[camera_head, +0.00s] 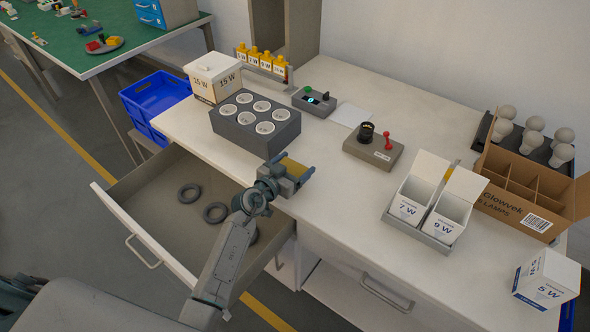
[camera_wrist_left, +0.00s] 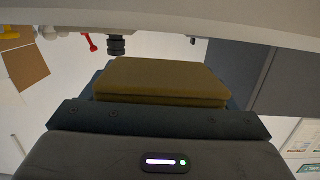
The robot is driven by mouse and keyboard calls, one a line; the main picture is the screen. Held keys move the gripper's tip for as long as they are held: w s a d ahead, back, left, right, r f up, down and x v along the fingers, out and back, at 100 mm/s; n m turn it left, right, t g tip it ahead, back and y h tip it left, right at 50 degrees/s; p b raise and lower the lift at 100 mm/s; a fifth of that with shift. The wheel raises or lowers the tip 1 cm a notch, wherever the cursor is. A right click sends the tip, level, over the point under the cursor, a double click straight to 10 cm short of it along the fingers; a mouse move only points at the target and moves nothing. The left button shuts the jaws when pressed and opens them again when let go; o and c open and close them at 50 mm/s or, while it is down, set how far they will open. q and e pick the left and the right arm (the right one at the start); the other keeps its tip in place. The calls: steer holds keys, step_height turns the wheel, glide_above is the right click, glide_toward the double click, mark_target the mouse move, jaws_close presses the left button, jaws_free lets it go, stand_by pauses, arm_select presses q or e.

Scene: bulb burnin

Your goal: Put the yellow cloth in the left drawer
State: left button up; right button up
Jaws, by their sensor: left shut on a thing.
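The yellow cloth (camera_head: 294,167) is folded into a small flat pad. My left gripper (camera_head: 287,177) is shut on it and holds it at the table's front edge, near the right end of the open left drawer. The wrist view shows the folded yellow cloth (camera_wrist_left: 165,80) in the jaws of my left gripper (camera_wrist_left: 160,112). The left drawer (camera_head: 137,236) is pulled out, with dark rings (camera_head: 215,212) lying on its floor. My left forearm covers the drawer's right part. My right gripper is not in view.
A grey block with white cups (camera_head: 255,122) and a 15 W box (camera_head: 214,77) stand behind the drawer. The tester with a red lever (camera_head: 374,150) and the open 7 W and 9 W boxes (camera_head: 433,202) are to the right. The other drawer (camera_head: 385,290) is shut.

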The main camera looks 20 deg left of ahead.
mark_target(295, 166)
arm_select(q)
steer(key=shift+w, duration=0.35)
steer(key=shift+w+a+f+b, duration=0.1)
steer(key=shift+w+f+b, duration=0.15)
steer(key=shift+f, duration=0.35)
steer(key=shift+w+a+f+b, duration=0.1)
steer(key=shift+w+f, duration=0.25)
steer(key=shift+f, duration=0.25)
steer(key=shift+w+f, duration=0.15)
steer(key=shift+f, duration=0.35)
steer(key=shift+f, duration=0.1)
steer(key=o, duration=1)
